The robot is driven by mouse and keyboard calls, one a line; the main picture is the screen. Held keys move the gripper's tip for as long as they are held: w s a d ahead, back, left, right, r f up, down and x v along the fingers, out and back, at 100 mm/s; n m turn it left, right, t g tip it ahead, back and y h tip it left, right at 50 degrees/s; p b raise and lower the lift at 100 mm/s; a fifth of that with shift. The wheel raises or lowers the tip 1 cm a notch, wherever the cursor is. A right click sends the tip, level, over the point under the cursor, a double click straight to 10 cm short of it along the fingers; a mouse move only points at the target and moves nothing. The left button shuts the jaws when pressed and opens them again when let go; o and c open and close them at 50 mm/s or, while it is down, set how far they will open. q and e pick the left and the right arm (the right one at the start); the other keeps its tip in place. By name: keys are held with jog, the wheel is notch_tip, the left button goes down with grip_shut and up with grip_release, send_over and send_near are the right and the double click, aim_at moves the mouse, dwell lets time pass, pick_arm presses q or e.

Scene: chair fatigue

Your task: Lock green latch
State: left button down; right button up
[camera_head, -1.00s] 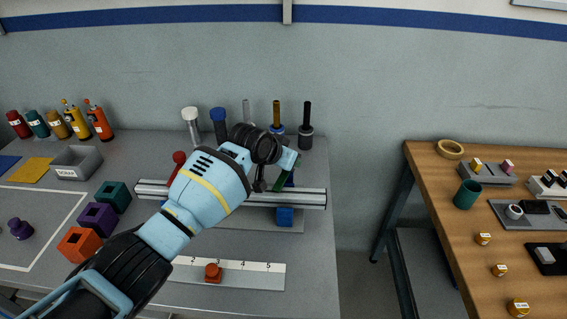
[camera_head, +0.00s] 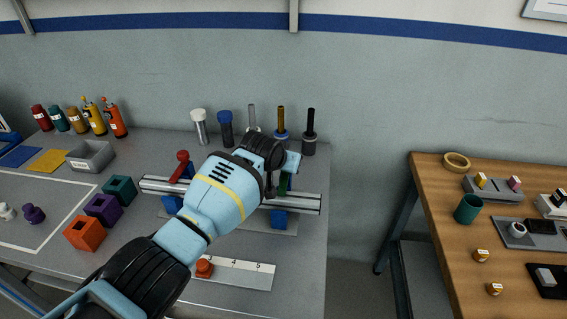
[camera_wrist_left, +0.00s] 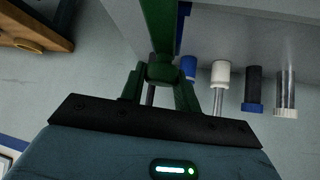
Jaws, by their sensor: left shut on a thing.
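The green latch (camera_head: 284,182) stands near the right end of a silver rail fixture (camera_head: 306,203), largely covered by my left arm. In the left wrist view the green latch (camera_wrist_left: 160,28) is a long bar running up from between the jaws. My left gripper (camera_head: 284,167) is at the latch, shut on it; it also shows in the left wrist view (camera_wrist_left: 160,85). A red latch (camera_head: 182,163) stands raised at the rail's left end. The latch's base is partly hidden. My right gripper is not in view.
Several upright tools, including a white-capped one (camera_head: 199,124), stand behind the rail. A numbered strip (camera_head: 243,273) lies in front. A wooden table (camera_head: 440,210) stands right, across a gap.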

pick_arm(q)
jog(key=shift+f, duration=0.15)
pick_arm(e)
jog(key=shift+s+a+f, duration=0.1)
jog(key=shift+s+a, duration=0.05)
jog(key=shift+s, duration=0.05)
pick_arm(q)
jog(key=c, duration=1)
grip_release()
jog(key=shift+c, duration=0.2)
jog(key=shift+r, duration=0.25)
jog(key=shift+s+r, duration=0.2)
jog(key=shift+r, duration=0.05)
jog(key=p+v, duration=0.3)
jog(key=v, duration=0.2)
jog(key=shift+s+a+r, duration=0.1)
jog(key=shift+r, duration=0.2)
jog(key=shift+s+a+r, duration=0.3)
jog(key=shift+s, duration=0.35)
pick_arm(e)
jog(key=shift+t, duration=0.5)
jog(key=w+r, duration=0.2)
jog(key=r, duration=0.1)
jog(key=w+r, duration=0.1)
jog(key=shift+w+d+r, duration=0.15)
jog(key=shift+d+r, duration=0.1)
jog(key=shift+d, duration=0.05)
